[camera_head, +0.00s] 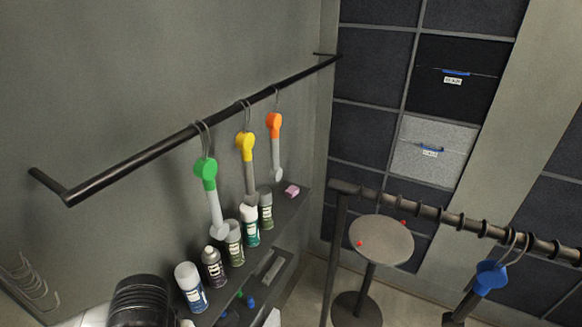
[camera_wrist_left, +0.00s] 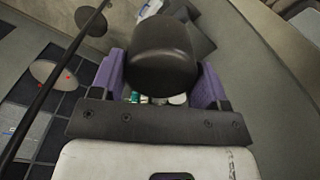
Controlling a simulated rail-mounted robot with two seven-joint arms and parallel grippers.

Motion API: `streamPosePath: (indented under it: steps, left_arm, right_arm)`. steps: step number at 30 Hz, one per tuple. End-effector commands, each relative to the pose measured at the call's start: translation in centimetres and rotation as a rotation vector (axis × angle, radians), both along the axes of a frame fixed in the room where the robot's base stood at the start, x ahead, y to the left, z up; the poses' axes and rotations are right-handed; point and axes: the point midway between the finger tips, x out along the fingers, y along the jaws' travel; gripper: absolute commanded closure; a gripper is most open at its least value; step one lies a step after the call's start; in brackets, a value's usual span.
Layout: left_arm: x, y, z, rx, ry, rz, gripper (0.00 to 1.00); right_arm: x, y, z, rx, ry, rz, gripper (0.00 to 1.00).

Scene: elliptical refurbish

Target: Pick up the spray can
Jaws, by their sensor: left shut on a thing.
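My left gripper (camera_wrist_left: 160,82) shows in the left wrist view, its purple fingers on either side of a dark rounded cylinder (camera_wrist_left: 165,55). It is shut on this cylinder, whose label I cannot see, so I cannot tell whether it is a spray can. A row of several cans stands on the shelf in the head view: a white-capped blue one (camera_head: 190,285), a dark one with a narrow nozzle (camera_head: 213,268), and grey-green and teal ones (camera_head: 250,226) behind. My right gripper is not in view.
A dark wall rail (camera_head: 150,157) carries green (camera_head: 205,170), yellow (camera_head: 245,145) and orange (camera_head: 274,127) hanging tools above the shelf. A round stool (camera_head: 381,240) and a second rail (camera_head: 450,213) with a blue tool (camera_head: 490,277) stand right. A black ribbed cylinder (camera_head: 140,300) is at the bottom left.

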Motion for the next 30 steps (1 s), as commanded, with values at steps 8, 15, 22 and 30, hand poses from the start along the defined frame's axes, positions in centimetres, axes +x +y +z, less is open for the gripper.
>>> streamPosePath:
  steps: [8, 15, 22, 30]
  left_arm:
    - [-0.49, 0.05, 0.76, 0.0, -0.001, 0.002, 0.5]
    - [-0.47, 0.05, 0.73, 0.0, -0.001, 0.002, 0.5]
    - [-0.47, 0.05, 0.74, 0.0, -0.001, 0.001, 0.5]
    - [-0.44, 0.09, 0.75, 0.002, -0.003, 0.003, 0.5]
  right_arm:
    - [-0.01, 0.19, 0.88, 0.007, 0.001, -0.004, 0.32]
    - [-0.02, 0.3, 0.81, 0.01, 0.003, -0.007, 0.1]
    - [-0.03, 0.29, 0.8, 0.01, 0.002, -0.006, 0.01]
    - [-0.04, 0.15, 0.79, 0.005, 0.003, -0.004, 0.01]
